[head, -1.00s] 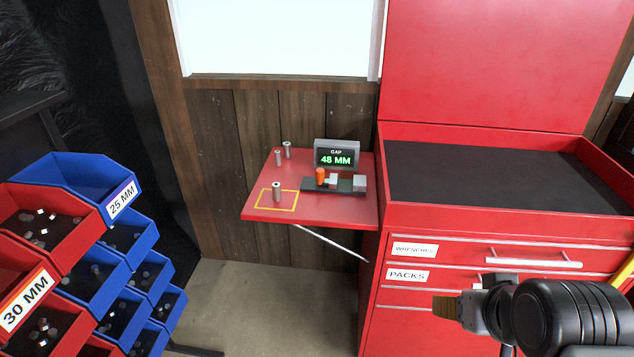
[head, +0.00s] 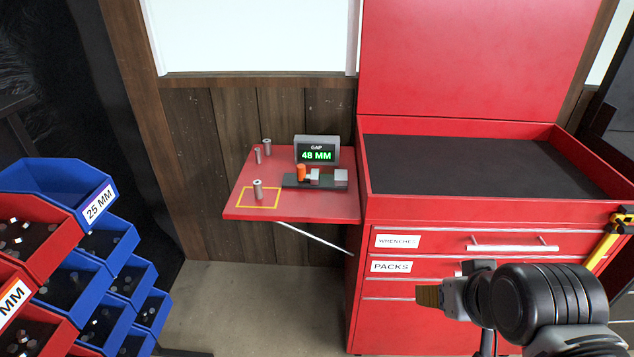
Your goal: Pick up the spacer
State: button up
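A metal spacer (head: 258,189), a short upright grey cylinder, stands inside the yellow square outline on the red side shelf (head: 300,206). Two more slim metal cylinders stand at the back left of the shelf, one (head: 257,156) beside the other (head: 267,147). I cannot tell whether these are spacers too. My gripper (head: 428,296) is at the lower right, in front of the red cabinet drawers, well apart from the shelf. Its tip looks brownish and is seen side-on, so its opening does not show.
The red cabinet (head: 410,206) stands right of the shelf. Blue bins (head: 75,180) and red bins (head: 50,262) of small parts stand at the left.

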aim_at(256, 184)
jog(key=i+j, duration=0.15)
jog(key=j, duration=0.25)
jog(key=i+j, duration=0.2)
jog(key=j, duration=0.2)
jog(key=i+j, duration=0.15)
jog(key=j, duration=0.25)
jog(key=i+j, duration=0.2)
jog(key=j, duration=0.2)
jog(key=i+j, duration=0.15)
jog(key=j, duration=0.25)
